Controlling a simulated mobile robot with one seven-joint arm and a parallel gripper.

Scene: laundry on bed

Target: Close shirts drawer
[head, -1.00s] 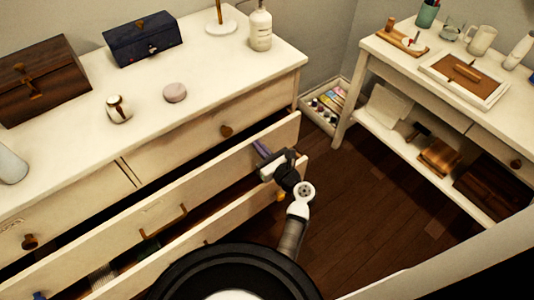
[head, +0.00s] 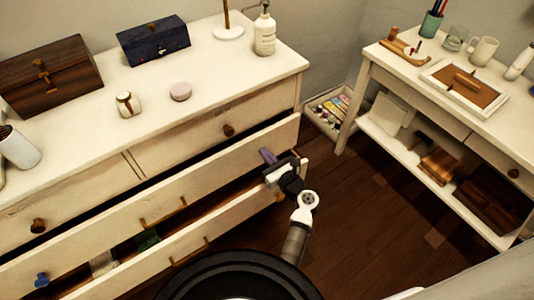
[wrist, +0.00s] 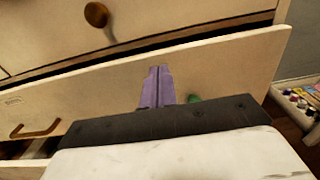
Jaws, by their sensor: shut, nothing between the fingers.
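The white dresser (head: 180,150) has two long drawers pulled out. The upper of these, a cream drawer front (head: 210,170) with a bronze handle, stands out with a dark gap above it. It also fills the middle of the wrist view (wrist: 230,75). The lower drawer (head: 235,215) stands further out below it. A small label shows in the wrist view, but I cannot read it, so I cannot tell which drawer is for shirts. My gripper (head: 267,156) is shut and empty at the right part of the upper drawer front. Its purple fingers (wrist: 158,84) appear against that front.
A dark wooden chest (head: 50,78), a blue box (head: 152,42) and a pump bottle (head: 264,35) stand on the dresser top. A white side table (head: 440,90) stands at right. A tray of small items (head: 330,110) lies between them. The wooden floor (head: 370,215) is clear.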

